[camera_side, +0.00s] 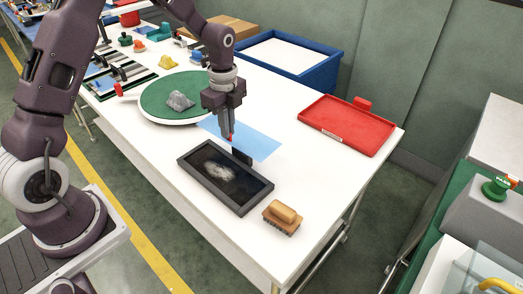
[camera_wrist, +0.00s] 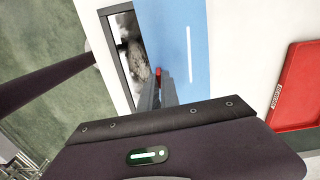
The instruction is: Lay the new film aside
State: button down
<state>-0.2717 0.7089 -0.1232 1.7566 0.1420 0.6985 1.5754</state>
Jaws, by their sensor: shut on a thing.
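The new film is a light blue sheet (camera_side: 258,142) that also shows in the wrist view (camera_wrist: 195,45), with a white stripe on it. My gripper (camera_side: 230,137) is over its left part with the fingers pointing down. In the wrist view the fingertips (camera_wrist: 158,78) are shut at the film's edge, with a small red piece between them. The film is level, beside a black-framed dark plate (camera_side: 225,177) with a pale smudge; I cannot tell whether it touches the table. A small dark piece stands under the film near the frame.
A red tray (camera_side: 345,125) lies at the right of the white table. A wooden brush (camera_side: 283,217) is near the front edge. A green round board (camera_side: 180,97) with a grey lump and a blue bin (camera_side: 290,62) are behind. Bare table lies between the film and the red tray.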

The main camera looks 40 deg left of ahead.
jog(key=w, duration=0.7)
jog(key=shift+w+d+f, duration=0.25)
jog(key=shift+w, duration=0.15)
jog(key=w+d, duration=0.3)
jog(key=w, duration=0.2)
jog(key=shift+m, duration=0.4)
jog(key=f, duration=0.9)
jog(key=shift+w+f, duration=0.25)
jog(key=shift+w, duration=0.1)
jog(key=shift+a+f, duration=0.1)
jog(key=shift+f, duration=0.1)
jog(key=c, duration=1.6)
grip_release()
jog(key=shift+r, duration=0.15)
